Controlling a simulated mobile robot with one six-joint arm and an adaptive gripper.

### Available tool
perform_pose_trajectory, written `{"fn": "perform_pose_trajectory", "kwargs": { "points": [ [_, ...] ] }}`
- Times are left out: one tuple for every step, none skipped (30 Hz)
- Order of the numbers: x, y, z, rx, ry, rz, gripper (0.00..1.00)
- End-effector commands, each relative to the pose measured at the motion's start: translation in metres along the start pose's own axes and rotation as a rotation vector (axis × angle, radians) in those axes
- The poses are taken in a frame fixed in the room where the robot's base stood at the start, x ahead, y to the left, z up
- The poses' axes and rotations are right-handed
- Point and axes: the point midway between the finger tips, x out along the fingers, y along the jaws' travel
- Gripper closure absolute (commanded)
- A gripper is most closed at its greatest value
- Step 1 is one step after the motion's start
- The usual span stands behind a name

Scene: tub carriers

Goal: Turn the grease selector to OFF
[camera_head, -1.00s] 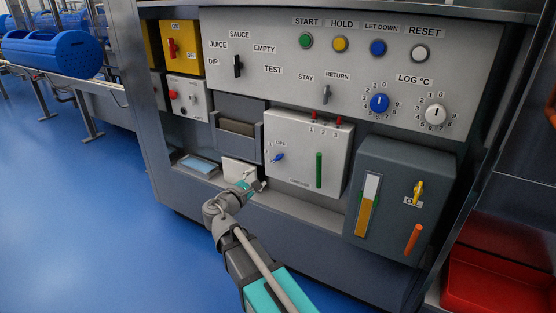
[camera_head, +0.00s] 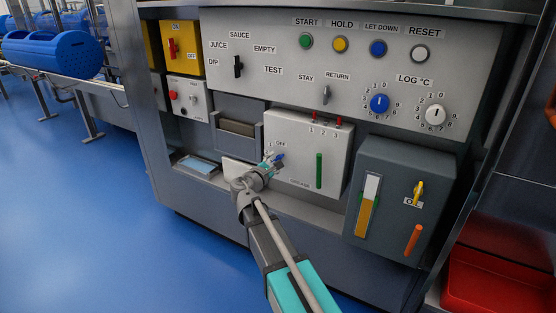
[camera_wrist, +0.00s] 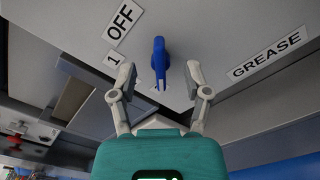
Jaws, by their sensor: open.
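The grease selector is a blue knob (camera_head: 280,157) on the front of the white grease box (camera_head: 309,138). In the wrist view the blue knob (camera_wrist: 159,56) lies between my fingers, with its long handle running up and down the picture. An OFF label (camera_wrist: 123,22) and a 1 label (camera_wrist: 113,57) sit to its left, and the GREASE label (camera_wrist: 267,55) is to its right. My gripper (camera_head: 271,162) is open at the knob, partly covering it in the head view. The fingers appear clear of the knob on both sides. I cannot tell which mark it points at.
The grease box also bears a green gauge (camera_head: 319,170) and red parts on top. A dark oil box (camera_head: 399,195) with a yellow lever stands to the right. A grey tray-like holder (camera_head: 237,134) is to the left. Blue floor lies open at left.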

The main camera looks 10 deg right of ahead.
Motion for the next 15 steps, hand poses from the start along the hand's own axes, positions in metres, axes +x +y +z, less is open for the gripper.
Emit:
{"fn": "perform_pose_trajectory", "kwargs": {
  "points": [
    [0.007, 0.001, -0.001, 0.0, -0.001, -0.001, 0.38],
    [0.01, 0.0, 0.0, 0.0, -0.001, -0.001, 0.38],
    [0.013, 0.0, 0.0, 0.0, -0.001, -0.001, 0.38],
    [0.015, 0.0, 0.0, 0.0, -0.001, -0.001, 0.38],
    [0.016, 0.0, 0.0, 0.0, -0.001, -0.001, 0.38],
    [0.018, 0.0, 0.0, 0.0, 0.0, 0.0, 0.38],
    [0.019, 0.0, 0.0, 0.0, 0.0, 0.0, 0.38],
    [0.02, 0.0, 0.0, 0.0, 0.0, 0.0, 0.38],
    [0.021, 0.0, 0.0, 0.0, 0.0, 0.0, 0.38],
    [0.021, 0.0, 0.0, 0.0, 0.0, 0.0, 0.38],
    [0.021, 0.0, 0.0, 0.0, 0.0, 0.0, 0.38],
    [0.021, 0.0, 0.0, 0.0, 0.0, 0.0, 0.38],
    [0.021, 0.0, 0.0, 0.0, 0.0, 0.0, 0.38],
    [0.021, 0.0, 0.0, 0.0, 0.0, 0.0, 0.38],
    [0.021, 0.0, 0.0, 0.0, 0.0, 0.0, 0.38]
  ]
}}
